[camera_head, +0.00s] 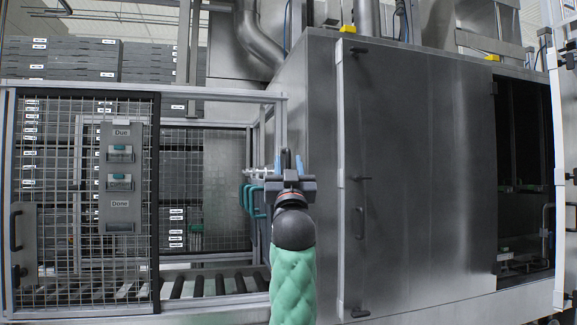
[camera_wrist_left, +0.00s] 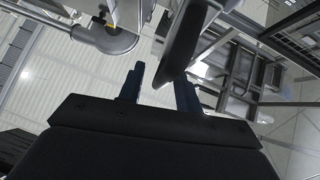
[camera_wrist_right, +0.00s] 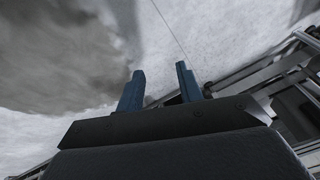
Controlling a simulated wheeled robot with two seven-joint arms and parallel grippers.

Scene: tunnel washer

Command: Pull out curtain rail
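My left gripper (camera_head: 288,166) is raised in front of the steel machine, with its blue fingers apart. A dark upright piece (camera_head: 287,157) shows between its fingertips. In the left wrist view, a dark curved bar (camera_wrist_left: 184,45) shows at the open fingers (camera_wrist_left: 160,84), closer to the right one; I cannot tell whether they touch. A short pale metal rail piece (camera_head: 258,173) shows just left of the gripper, above teal loops (camera_head: 251,196); I cannot tell whether it is the curtain rail. My right gripper (camera_wrist_right: 160,84) is open and empty, outside the head view.
A mesh gate (camera_head: 60,180) with a Due/Done panel (camera_head: 121,180) stands at left, near a roller conveyor (camera_head: 205,286). A large closed steel door (camera_head: 420,170) with dark handles fills the right. A dark opening (camera_head: 522,170) lies beyond it. Grey stacked crates (camera_head: 160,62) stand behind.

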